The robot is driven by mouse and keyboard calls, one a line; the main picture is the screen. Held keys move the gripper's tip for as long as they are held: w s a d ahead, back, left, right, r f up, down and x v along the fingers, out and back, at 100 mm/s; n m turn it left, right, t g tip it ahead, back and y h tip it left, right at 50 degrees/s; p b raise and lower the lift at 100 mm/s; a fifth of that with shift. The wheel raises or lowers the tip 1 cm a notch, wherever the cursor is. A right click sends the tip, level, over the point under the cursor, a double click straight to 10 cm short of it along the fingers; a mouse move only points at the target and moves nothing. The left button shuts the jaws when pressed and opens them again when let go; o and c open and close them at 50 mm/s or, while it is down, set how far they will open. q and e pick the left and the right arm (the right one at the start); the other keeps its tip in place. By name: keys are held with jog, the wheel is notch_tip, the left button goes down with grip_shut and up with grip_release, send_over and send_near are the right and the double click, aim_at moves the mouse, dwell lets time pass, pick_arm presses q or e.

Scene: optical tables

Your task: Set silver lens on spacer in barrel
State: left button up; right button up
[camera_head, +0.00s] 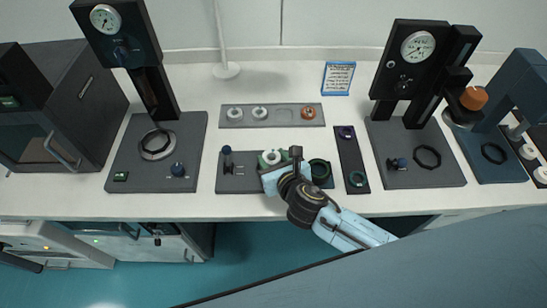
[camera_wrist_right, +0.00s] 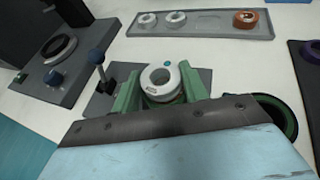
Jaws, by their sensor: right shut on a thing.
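My right gripper (camera_head: 271,158) is shut on a pale silver-white ring (camera_wrist_right: 160,80), which looks like the silver lens. The ring sits between the two green fingers in the right wrist view, and its top faces up. It is over the dark grey base plate (camera_head: 236,183) that carries a blue-topped post. My left gripper is out of view.
The blue-topped post (camera_head: 227,156) stands close left of the gripper. Behind is a grey tray (camera_head: 246,122) with two white rings, an empty recess and an orange ring (camera_head: 307,112). A dark narrow tray (camera_head: 349,160) lies right. Gauge presses (camera_head: 125,45) (camera_head: 408,60) flank the area.

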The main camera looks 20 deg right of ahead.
dwell(0.3)
jog(key=shift+f, duration=0.1)
jog(key=o, duration=1.1)
jog(key=shift+c, duration=0.2)
jog(key=p+v, duration=0.1)
jog(key=v, duration=1.2)
jog(key=shift+s, duration=0.25)
